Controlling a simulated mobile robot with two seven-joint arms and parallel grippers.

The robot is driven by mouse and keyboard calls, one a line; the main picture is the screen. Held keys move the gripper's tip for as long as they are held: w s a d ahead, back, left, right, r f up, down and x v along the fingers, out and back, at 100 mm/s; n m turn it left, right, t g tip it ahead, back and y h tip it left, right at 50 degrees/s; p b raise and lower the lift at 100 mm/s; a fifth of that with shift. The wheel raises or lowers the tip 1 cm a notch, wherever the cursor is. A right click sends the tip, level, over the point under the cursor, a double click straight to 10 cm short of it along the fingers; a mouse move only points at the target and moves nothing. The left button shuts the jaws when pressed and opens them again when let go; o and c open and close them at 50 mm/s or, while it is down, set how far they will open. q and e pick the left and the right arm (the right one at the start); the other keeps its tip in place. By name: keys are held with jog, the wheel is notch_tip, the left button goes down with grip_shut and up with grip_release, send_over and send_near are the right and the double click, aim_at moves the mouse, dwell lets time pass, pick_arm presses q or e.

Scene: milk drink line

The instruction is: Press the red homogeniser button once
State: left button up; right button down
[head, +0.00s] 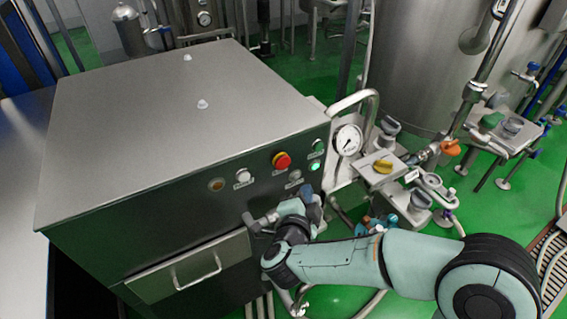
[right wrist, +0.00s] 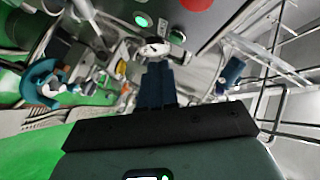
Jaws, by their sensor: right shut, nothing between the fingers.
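In the right wrist view the red button (right wrist: 197,4) shows only in part, cut by the top edge. My right gripper (head: 308,194) is below and slightly right of the button in the head view, apart from it. In the right wrist view its dark blue fingers (right wrist: 160,80) are together, with nothing between them. My left gripper is in neither view.
A white button (head: 243,175), an amber lamp (head: 217,185) and green lit buttons (head: 315,166) share the panel. A pressure gauge (head: 348,140) and valves with a yellow handle (head: 382,167) stand at the right. A drawer handle (head: 197,271) protrudes below.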

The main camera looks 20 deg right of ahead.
pick_arm(q)
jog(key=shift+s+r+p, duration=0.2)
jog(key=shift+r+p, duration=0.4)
jog(key=shift+p, duration=0.15)
pick_arm(e)
jog(key=w, duration=0.7)
jog(key=shift+w+a, duration=0.25)
jog(key=shift+a, duration=0.05)
jog(key=shift+w, duration=0.1)
dwell(0.9)
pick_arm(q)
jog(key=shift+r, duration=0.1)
pick_arm(e)
jog(key=shift+w, duration=0.35)
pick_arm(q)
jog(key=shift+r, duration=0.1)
pick_arm(e)
jog(key=shift+w+a, duration=0.1)
jog(key=shift+w, duration=0.3)
dwell(0.4)
jog(key=shift+s, duration=0.15)
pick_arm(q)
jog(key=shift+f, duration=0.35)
pick_arm(e)
jog(key=shift+s, duration=0.7)
